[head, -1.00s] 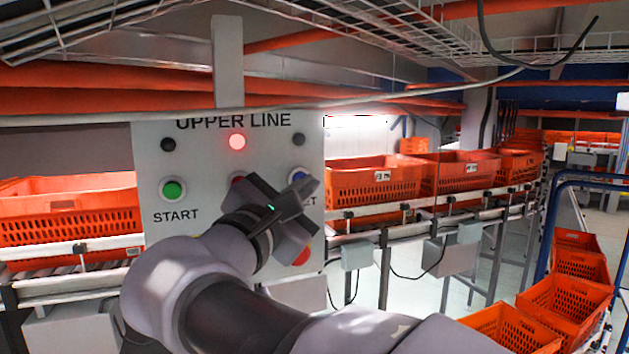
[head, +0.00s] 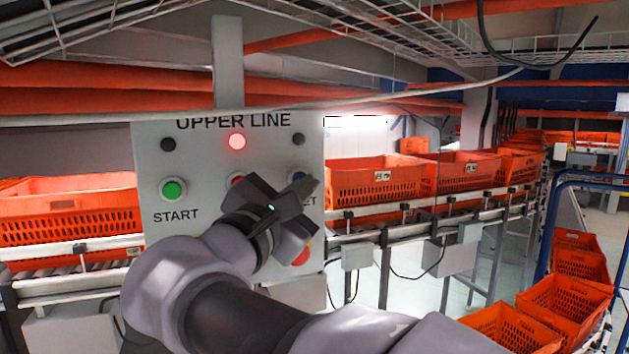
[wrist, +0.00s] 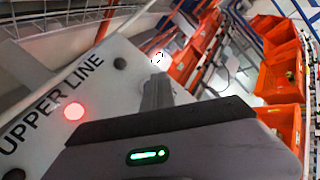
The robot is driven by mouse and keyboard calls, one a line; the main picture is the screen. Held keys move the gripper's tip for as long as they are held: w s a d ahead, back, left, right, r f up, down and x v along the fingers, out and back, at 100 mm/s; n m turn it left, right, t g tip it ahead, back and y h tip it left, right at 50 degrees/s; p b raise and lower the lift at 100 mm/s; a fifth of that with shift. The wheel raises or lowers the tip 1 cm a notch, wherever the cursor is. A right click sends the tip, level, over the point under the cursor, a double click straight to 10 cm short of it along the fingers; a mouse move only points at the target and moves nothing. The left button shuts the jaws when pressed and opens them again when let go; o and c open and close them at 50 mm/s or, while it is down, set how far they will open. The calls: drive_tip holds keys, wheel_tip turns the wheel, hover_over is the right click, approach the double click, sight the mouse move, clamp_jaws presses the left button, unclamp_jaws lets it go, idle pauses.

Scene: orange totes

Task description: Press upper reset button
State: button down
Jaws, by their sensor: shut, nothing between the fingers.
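The grey UPPER LINE panel (head: 205,200) stands in front of me, with a lit red lamp (head: 237,141) near its top. The blue reset button (head: 298,175) is at the panel's right side; only a sliver shows above my fingers, and its label is mostly covered. My gripper (head: 312,185) is shut and empty, with its fingertips over the button's place in the head view. I cannot tell whether they touch it. The wrist view shows the closed fingers (wrist: 158,92) beside the panel (wrist: 100,85); the reset button is hidden there.
The green START button (head: 172,189) is at the panel's left. A red button (head: 237,181) and a lower red one (head: 302,257) are partly behind my gripper. Orange totes (head: 375,184) stand on the conveyor to the right. A grey upright (head: 228,60) rises above the panel.

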drive_tip(key=shift+w, duration=0.15)
drive_tip(key=shift+w+a, duration=0.2)
drive_tip(key=shift+w, duration=0.05)
drive_tip(key=shift+w+a, duration=0.15)
drive_tip(key=shift+w, duration=0.25)
idle(0.6)
drive_tip(key=shift+s, duration=0.1)
drive_tip(key=shift+s+d+b, duration=0.35)
drive_tip(key=shift+s+b, duration=0.1)
drive_tip(key=shift+s, duration=0.25)
drive_tip(key=shift+f, duration=0.1)
drive_tip(key=shift+s+d+b, duration=0.3)
drive_tip(key=shift+s+b, duration=0.05)
drive_tip(key=shift+s, duration=0.4)
drive_tip(key=shift+s+d+b, duration=0.35)
drive_tip(key=shift+s+b, duration=0.05)
drive_tip(key=shift+s, duration=0.4)
drive_tip(key=shift+s+d+b, duration=0.3)
drive_tip(key=shift+s+b, duration=0.05)
drive_tip(key=shift+s, duration=0.4)
